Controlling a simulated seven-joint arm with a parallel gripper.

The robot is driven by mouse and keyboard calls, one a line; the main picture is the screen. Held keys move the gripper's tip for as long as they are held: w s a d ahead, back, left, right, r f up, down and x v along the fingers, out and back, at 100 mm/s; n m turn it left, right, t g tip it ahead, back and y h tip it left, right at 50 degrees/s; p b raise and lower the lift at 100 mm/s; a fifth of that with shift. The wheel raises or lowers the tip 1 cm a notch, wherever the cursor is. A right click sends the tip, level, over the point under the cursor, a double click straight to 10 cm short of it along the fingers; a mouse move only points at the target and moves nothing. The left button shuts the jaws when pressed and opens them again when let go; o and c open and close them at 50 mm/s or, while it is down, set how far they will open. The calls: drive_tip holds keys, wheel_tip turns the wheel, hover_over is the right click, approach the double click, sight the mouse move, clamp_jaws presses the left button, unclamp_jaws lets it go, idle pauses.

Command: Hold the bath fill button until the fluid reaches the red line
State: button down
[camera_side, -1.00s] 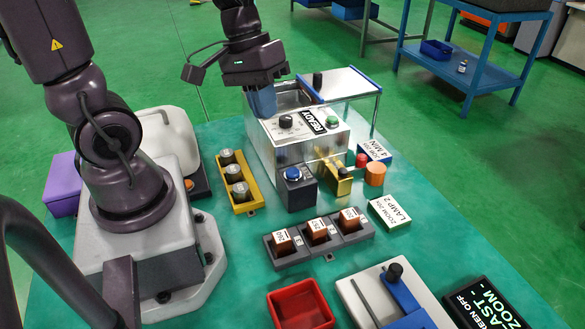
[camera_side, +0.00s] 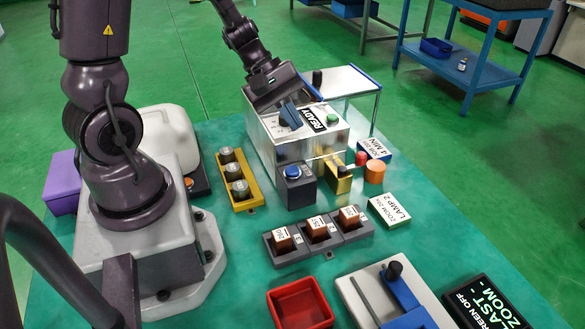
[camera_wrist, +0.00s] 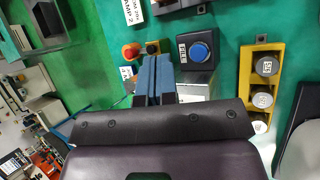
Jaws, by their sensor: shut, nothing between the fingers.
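The fill button is a blue round button (camera_side: 293,172) on a dark grey box in front of the metal machine (camera_side: 285,150). In the wrist view the blue button (camera_wrist: 199,51) sits on its box beside a label that seems to read FILL. My gripper (camera_side: 293,124) is shut and empty, its blue fingers tilted over the machine's top panel, above and behind the button and apart from it. In the wrist view my gripper (camera_wrist: 156,62) shows its fingertips together, left of the button. The fluid and the red line cannot be made out.
A READY sign (camera_side: 312,119) and a green button (camera_side: 332,119) are on the machine top. A yellow block with a black knob (camera_side: 343,172) stands right of the fill button, near a red knob (camera_side: 361,158). A yellow holder (camera_side: 241,196) with cylinders stands left.

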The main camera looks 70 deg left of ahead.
sight(292, 171)
drive_tip(key=shift+f, duration=4.4)
drive_tip(key=shift+f, duration=0.45)
drive_tip(key=shift+f, duration=0.1)
